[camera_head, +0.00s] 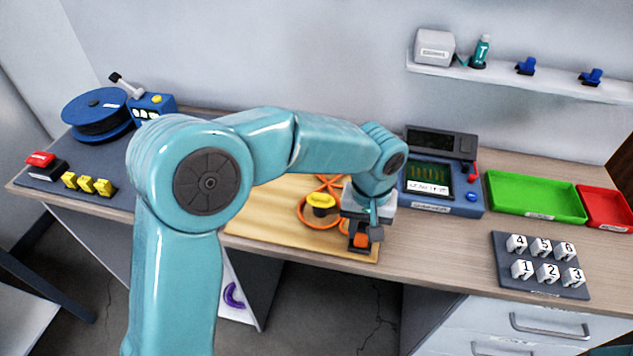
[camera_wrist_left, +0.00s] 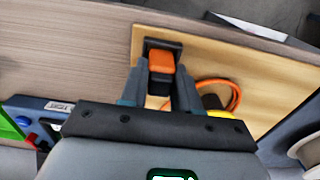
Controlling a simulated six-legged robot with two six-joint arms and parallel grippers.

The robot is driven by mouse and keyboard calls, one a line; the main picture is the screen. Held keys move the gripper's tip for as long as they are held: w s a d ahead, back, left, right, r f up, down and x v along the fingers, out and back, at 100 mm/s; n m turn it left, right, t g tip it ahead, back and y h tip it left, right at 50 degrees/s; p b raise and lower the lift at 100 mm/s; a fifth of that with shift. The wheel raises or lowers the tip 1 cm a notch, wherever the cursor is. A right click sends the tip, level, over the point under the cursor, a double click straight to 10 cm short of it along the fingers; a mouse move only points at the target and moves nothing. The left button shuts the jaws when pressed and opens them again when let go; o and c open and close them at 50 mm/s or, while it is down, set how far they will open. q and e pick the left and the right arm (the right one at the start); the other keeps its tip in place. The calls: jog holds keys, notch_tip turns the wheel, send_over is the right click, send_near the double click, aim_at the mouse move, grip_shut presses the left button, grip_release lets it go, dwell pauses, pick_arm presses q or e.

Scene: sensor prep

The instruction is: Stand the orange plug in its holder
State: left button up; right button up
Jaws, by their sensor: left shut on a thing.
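The orange plug (camera_head: 361,240) is between the fingers of my left gripper (camera_head: 362,228), near the right front corner of the wooden board (camera_head: 265,222). In the left wrist view the plug (camera_wrist_left: 160,58) shows at the fingertips of my left gripper (camera_wrist_left: 163,75), which is shut on it. A dark holder (camera_wrist_left: 163,42) on the board is right at the plug's far end. I cannot tell how deep the plug sits in it. An orange cable (camera_head: 303,212) lies in loops on the board around a yellow-topped post (camera_head: 320,200). My right gripper is not in view.
A blue tester (camera_head: 440,200) stands right of my gripper. Green (camera_head: 535,195) and red (camera_head: 605,205) trays and a dark rack of numbered blocks (camera_head: 540,265) are further right. A blue spool (camera_head: 97,112) and yellow pieces (camera_head: 87,183) are at the left. Bare tabletop lies between tester and rack.

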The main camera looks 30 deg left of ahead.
pick_arm(q)
jog(key=shift+f, duration=0.2)
jog(key=o, duration=1.1)
notch_tip(320, 180, up, 8)
jog(key=p, duration=0.6)
jog(key=shift+s, duration=0.15)
